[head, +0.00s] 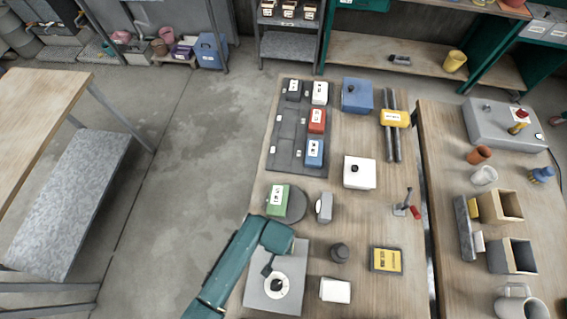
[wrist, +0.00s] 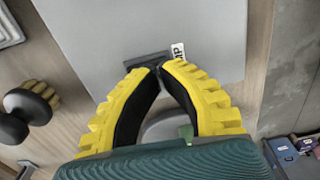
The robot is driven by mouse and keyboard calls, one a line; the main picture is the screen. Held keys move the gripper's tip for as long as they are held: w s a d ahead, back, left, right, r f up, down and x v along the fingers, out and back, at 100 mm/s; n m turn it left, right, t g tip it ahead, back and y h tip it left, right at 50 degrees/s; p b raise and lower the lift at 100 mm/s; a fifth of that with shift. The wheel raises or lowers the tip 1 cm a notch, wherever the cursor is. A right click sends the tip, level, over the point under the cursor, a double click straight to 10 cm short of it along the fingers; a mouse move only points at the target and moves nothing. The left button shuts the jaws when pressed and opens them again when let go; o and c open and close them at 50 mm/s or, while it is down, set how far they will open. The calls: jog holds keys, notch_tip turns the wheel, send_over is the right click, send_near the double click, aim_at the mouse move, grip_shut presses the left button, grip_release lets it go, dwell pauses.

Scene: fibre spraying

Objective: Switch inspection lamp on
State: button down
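A flat grey panel (head: 293,291) lies on the bench at the lower middle of the head view. It carries a white round part with a dark centre (head: 269,288). In the wrist view, a dark rectangular plate (wrist: 146,61) sits on the grey panel (wrist: 95,30) beside a white label (wrist: 178,51) ending in "MP". My gripper (wrist: 158,68) has its yellow-and-black fingers brought together at the tips, right by the plate's edge. Nothing shows held between the tips. I cannot tell whether they touch the plate, and the switch's position is not clear.
In the head view, a green box (head: 277,197) on a grey disc, a black knob (head: 339,252), a white block (head: 335,290) and a yellow-faced box (head: 386,260) stand around the panel. A lever with a red end (head: 415,212) is at the right.

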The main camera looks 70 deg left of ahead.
jog(key=shift+r+p, duration=2.85)
jog(key=shift+r, duration=0.05)
